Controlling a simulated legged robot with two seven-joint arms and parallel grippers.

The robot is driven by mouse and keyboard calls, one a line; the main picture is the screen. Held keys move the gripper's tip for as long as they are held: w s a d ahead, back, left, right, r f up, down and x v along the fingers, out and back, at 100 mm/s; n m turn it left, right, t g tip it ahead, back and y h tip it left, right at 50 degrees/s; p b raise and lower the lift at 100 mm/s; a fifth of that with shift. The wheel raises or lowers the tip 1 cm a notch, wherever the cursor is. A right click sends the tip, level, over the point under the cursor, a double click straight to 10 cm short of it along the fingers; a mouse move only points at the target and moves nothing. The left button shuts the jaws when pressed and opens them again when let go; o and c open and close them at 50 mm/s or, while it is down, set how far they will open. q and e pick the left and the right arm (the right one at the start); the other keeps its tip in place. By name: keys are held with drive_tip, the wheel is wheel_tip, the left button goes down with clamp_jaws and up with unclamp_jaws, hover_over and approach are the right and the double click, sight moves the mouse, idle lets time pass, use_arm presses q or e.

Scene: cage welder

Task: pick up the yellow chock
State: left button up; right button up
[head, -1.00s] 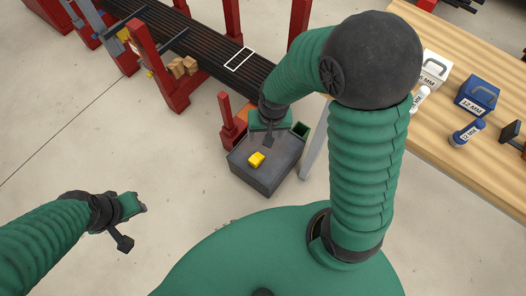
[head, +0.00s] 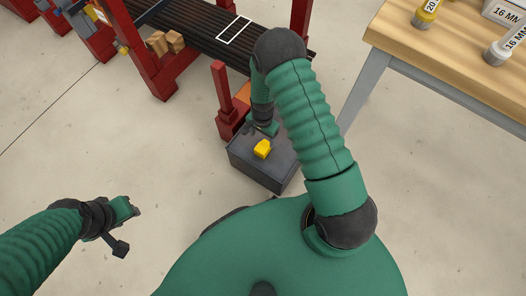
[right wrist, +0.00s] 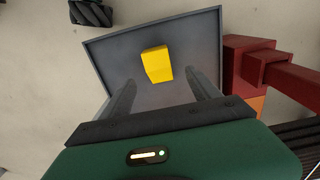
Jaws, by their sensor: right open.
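The yellow chock (head: 262,148) lies on the top of a dark grey box-like stand (head: 262,174). In the right wrist view the chock (right wrist: 157,64) sits on the grey surface with a raised rim (right wrist: 105,62), a little beyond and between my fingertips. My right gripper (right wrist: 165,92) is open and empty, its two grey fingers apart with the chock not between them. In the head view my right gripper (head: 265,130) is just behind the chock. My left gripper (head: 130,228) is at the lower left over bare floor, far from the chock; its jaw state is unclear.
A red post and base (head: 227,105) stand right beside the grey stand. A red frame with dark bars (head: 205,30) is behind. A wooden table (head: 440,55) with labelled cylinders is at the upper right. Open floor (head: 110,150) lies to the left.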

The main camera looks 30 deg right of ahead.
wheel_tip(320, 180, down, 3)
drive_tip(key=shift+f+b, duration=0.1)
drive_tip(key=shift+b, duration=0.25)
wheel_tip(320, 180, down, 5)
drive_tip(key=b, duration=0.4)
drive_tip(key=shift+s+f, duration=0.15)
drive_tip(key=shift+f, duration=0.05)
drive_tip(key=shift+r, duration=0.2)
use_arm(q)
drive_tip(key=x, duration=0.2)
drive_tip(key=s+x, duration=0.1)
drive_tip(key=x, duration=0.2)
drive_tip(key=shift+f, duration=0.25)
use_arm(e)
drive_tip(key=c, duration=1.5)
